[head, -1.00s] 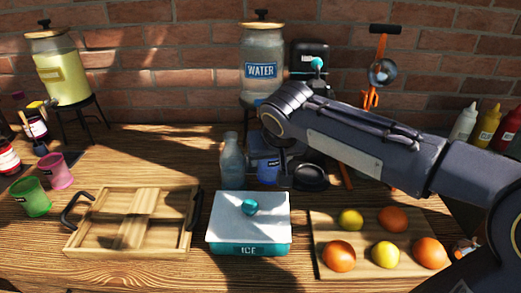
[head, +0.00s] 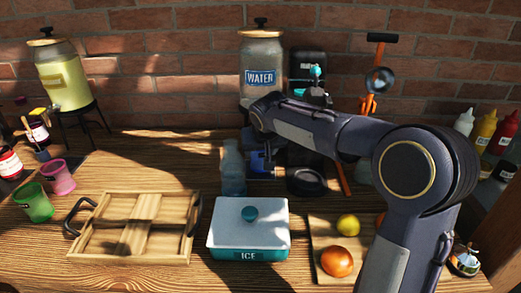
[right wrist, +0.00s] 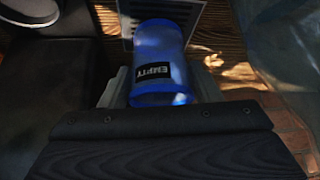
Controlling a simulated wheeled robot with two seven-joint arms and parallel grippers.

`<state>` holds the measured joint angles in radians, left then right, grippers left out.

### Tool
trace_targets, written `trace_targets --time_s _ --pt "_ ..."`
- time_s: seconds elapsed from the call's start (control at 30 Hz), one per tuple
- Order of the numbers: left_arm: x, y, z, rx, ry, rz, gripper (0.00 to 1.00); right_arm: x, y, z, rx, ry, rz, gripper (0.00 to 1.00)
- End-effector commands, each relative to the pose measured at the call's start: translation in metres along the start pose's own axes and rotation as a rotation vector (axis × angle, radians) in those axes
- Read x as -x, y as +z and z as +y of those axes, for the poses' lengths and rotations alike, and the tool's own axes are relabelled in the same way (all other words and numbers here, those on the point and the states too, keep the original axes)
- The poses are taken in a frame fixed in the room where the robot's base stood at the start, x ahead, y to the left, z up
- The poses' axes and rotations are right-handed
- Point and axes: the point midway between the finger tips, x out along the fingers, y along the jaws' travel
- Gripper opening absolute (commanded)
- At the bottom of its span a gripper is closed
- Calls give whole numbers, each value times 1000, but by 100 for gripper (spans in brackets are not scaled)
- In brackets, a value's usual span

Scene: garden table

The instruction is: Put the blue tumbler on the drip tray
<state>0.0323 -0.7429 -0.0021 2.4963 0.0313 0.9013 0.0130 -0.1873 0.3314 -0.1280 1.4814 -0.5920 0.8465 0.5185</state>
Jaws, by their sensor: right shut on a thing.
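The blue tumbler (right wrist: 160,60), labelled EMPTY, stands between the fingers of my right gripper (right wrist: 160,88) in the right wrist view. The gripper is shut on it. In the head view the tumbler (head: 257,162) shows only partly, beside my right gripper (head: 270,168) and just right of a clear bottle. A grey slotted plate (right wrist: 128,12), which looks like the drip tray, lies just beyond the tumbler in the wrist view. My arm and the bottle hide that spot in the head view. I cannot tell whether the tumbler touches the plate. My left gripper is not in view.
The clear bottle (head: 232,168) stands close left of the tumbler. The water dispenser (head: 261,70) stands behind. A black round dish (head: 306,181) is to the right.

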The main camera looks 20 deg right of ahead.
Motion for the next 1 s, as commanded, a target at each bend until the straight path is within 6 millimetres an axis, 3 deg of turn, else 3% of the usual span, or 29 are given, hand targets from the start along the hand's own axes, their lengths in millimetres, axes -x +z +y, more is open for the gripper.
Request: trace_targets --time_s 0.07,0.13,0.53,0.57,0.7,1.0 --pt "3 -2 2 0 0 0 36 -7 -8 0 -2 1 -2 34" --pt "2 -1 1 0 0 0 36 -13 -1 0 0 1 -3 34" --pt "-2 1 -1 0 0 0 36 -18 3 0 0 0 0 34" --pt "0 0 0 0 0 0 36 -17 2 0 -1 0 -1 61" --pt "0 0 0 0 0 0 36 -16 2 0 -1 0 -1 79" --pt "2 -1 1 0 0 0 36 -14 0 0 -1 0 -1 79"
